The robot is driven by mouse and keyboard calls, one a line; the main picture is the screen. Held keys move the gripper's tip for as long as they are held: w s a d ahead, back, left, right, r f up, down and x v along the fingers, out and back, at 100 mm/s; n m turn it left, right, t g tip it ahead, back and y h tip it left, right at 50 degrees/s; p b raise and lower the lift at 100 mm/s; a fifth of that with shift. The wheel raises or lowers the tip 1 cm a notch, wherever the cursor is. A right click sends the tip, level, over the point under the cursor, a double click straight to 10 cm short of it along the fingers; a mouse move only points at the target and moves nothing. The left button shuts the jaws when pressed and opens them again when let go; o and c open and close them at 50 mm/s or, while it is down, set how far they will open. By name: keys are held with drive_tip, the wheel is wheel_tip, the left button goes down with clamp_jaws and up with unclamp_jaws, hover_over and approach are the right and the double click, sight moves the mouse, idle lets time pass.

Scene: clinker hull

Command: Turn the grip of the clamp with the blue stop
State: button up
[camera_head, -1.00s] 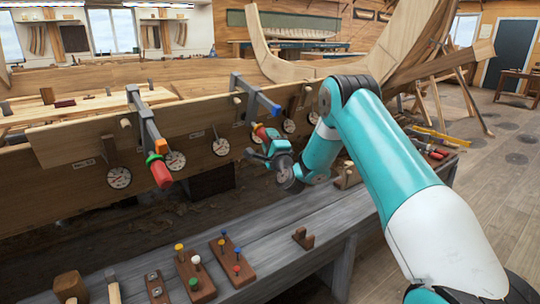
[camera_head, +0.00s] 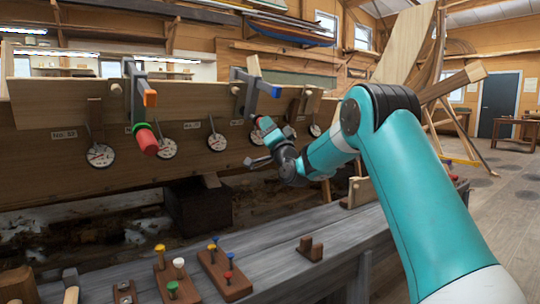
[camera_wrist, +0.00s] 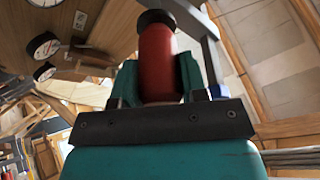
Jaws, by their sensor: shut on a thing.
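In the head view my gripper partly hides the grip.
Another clamp (camera_head: 138,95) with an orange stop and red grip hangs to the left. Several round gauges (camera_head: 217,141) hang along the plank. The grey bench (camera_head: 120,262) below holds wooden blocks with coloured pegs (camera_head: 226,272). A dark box (camera_head: 198,208) stands under the plank.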

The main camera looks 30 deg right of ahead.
drive_tip(key=n+y+b, duration=0.1)
drive_tip(key=n+b, duration=0.1)
drive_tip(key=b, duration=0.1)
drive_tip(key=f+n+y+b, duration=0.1)
drive_tip(key=n+b, duration=0.1)
drive_tip(key=b, duration=0.1)
drive_tip(key=shift+t, duration=0.4)
drive_tip(key=n+b, duration=0.1)
drive_tip(key=n+y+b, duration=0.1)
drive_tip(key=b, duration=0.1)
drive_tip(key=shift+r, duration=0.35)
drive_tip(key=shift+r+n, duration=0.15)
drive_tip(key=shift+n, duration=0.25)
drive_tip(key=o, duration=0.9)
drive_tip(key=shift+b+v, duration=3.9)
drive_tip(key=shift+v, duration=4.75)
drive_tip(key=shift+w+d, duration=0.1)
drive_tip(key=shift+d, duration=0.1)
